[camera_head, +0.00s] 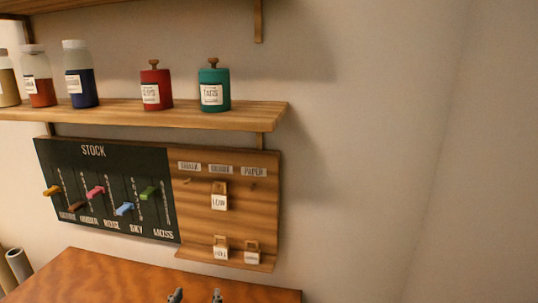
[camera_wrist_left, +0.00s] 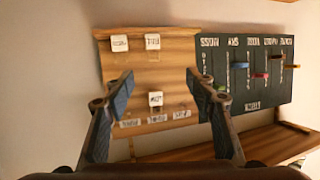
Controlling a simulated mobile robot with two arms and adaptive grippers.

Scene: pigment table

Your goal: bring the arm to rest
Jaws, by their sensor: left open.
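My left gripper (camera_head: 196,296) shows only as two dark fingertips at the bottom edge of the head view, in front of the table. In the left wrist view its two fingers (camera_wrist_left: 158,90) stand wide apart with nothing between them but the wooden board behind. The gripper is open and empty, apart from the wall board. The rest of my left arm is hidden below the head view. My right gripper is in neither view.
A wall board has a dark stock panel (camera_head: 107,217) with coloured sliders and a wooden panel (camera_head: 255,215) with several white tags. Above, a shelf (camera_head: 190,114) holds jars, a red canister (camera_head: 156,87) and a teal canister (camera_head: 214,86). The visible tabletop (camera_head: 120,280) is bare.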

